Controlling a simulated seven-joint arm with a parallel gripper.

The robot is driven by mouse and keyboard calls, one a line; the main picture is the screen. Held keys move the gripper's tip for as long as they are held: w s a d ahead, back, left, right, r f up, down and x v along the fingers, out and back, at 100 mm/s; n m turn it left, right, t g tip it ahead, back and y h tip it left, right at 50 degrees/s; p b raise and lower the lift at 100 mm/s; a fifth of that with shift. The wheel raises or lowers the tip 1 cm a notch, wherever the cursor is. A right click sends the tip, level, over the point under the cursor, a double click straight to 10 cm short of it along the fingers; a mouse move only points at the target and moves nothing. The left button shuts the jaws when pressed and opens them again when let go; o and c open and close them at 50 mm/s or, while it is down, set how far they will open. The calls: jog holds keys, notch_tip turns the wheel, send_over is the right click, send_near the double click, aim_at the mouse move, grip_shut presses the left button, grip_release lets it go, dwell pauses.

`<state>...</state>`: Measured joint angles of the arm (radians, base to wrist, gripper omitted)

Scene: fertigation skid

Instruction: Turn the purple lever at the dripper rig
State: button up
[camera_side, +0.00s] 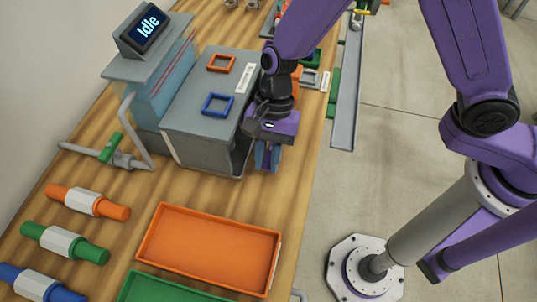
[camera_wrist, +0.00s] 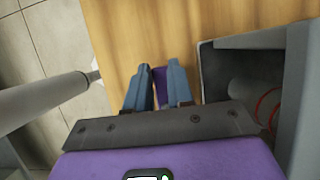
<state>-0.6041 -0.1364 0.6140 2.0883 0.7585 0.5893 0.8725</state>
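My gripper (camera_side: 267,158) points down at the right, open side of a grey box housing (camera_side: 205,125) on the wooden bench. In the wrist view, the two blue-grey fingers of my gripper (camera_wrist: 159,82) stand close together. A narrow purple piece (camera_wrist: 159,84), apparently the purple lever, fills the gap between them. The fingers seem to be shut on it, though the contact faces are hidden. The lever's base and pivot are hidden. In the side view my gripper covers the lever almost wholly.
A display reading "Idle" (camera_side: 148,27) stands behind the housing. Orange (camera_side: 221,63) and blue (camera_side: 217,104) frames lie on its top. An orange tray (camera_side: 209,249) is in front, with coloured cylinders at left. The housing wall (camera_wrist: 215,75) is close right of my fingers.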

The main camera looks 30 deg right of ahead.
jog(key=o, duration=0.4)
jog(key=shift+c, duration=0.2)
jog(key=shift+w+r, duration=0.1)
jog(key=v, duration=1.7)
jog(key=shift+d, duration=0.2)
jog(key=s+d+n+t+h, duration=0.1)
jog(key=s+d+n, duration=0.8)
jog(key=d+n, duration=0.2)
jog(key=s+d+f+n+t+h, duration=0.1)
jog(key=s+d+n+t, duration=0.1)
jog(key=s+d+n, duration=0.7)
jog(key=d+n, duration=0.1)
jog(key=d, duration=0.4)
jog(key=shift+f+n+h, duration=0.3)
jog(key=shift+n+h, duration=0.1)
